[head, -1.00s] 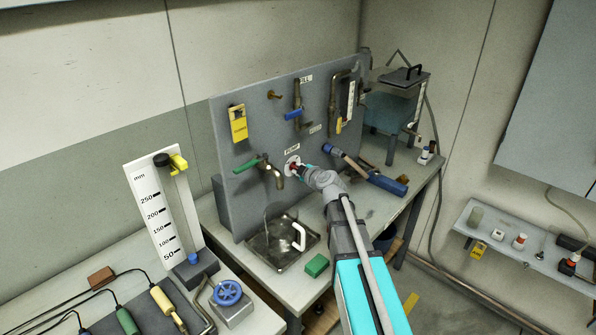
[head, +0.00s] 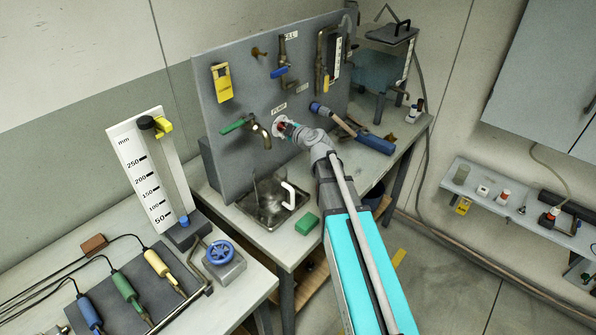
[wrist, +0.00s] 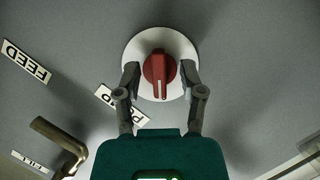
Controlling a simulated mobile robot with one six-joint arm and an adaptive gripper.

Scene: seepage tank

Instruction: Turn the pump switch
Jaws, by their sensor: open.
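The pump switch is a red knob (wrist: 159,72) with a pale pointer line on a round white plate (wrist: 182,47), fixed to the grey upright panel (wrist: 235,60). In the wrist view the pointer line runs down toward my gripper. My gripper (wrist: 160,78) is open, with one finger on each side of the knob. A finger tip lies close to each side, and I cannot tell whether either touches. In the head view my gripper (head: 286,128) is at the white plate below the PUMP label (head: 279,109), and it hides most of the knob.
Left of the switch is a tap with a green lever (head: 234,125) above a metal sink (head: 262,210). A blue-ended wooden-handled tool (head: 345,122) is close on the right. A green sponge (head: 307,223) lies on the bench edge.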

